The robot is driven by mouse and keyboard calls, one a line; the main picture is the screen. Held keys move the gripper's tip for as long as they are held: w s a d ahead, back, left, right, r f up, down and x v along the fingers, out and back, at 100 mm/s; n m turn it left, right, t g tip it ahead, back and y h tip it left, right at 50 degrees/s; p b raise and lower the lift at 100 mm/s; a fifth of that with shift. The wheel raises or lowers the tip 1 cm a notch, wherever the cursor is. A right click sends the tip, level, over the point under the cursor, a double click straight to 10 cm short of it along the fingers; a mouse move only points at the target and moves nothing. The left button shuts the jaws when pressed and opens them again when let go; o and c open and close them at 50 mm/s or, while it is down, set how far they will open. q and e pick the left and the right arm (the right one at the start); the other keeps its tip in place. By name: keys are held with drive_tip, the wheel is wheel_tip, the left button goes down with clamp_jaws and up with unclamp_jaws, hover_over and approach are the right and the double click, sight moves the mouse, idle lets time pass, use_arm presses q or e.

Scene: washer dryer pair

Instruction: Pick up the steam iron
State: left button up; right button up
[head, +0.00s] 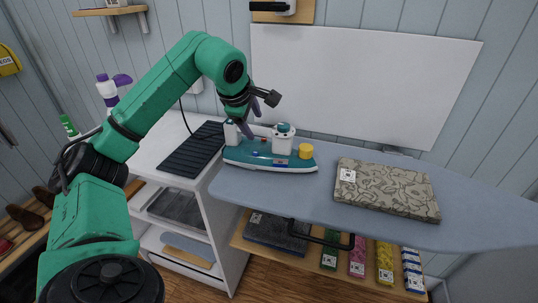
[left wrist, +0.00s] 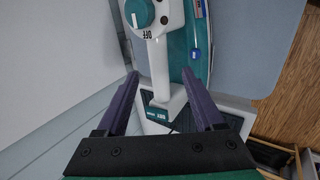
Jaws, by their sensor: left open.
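The steam iron (head: 262,157), teal and white with a yellow cap, lies on the left end of the blue-grey ironing board (head: 300,193). My left gripper (head: 258,108) is above the iron's rear end, at the left in the head view. In the left wrist view its purple fingers (left wrist: 160,75) are open. The iron's white handle (left wrist: 157,62) shows between them, with the teal dial marked OFF beyond. I cannot tell whether the fingers touch it. My right gripper is not in view.
A folded patterned cloth (head: 385,188) lies on the board, right of the iron. A white cabinet with a black ribbed mat (head: 190,150) stands at the left. A white panel (head: 360,85) is on the wall behind. Several coloured items sit on the wooden shelf (head: 268,256) below.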

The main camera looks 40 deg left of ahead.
sight(258, 128)
use_arm(q)
drive_tip(key=x, duration=0.6)
drive_tip(key=shift+d+r+p, duration=0.1)
drive_tip(key=shift+d+p, duration=0.1)
drive_tip(key=shift+p, duration=0.1)
clamp_jaws()
drive_tip(key=shift+r, duration=0.2)
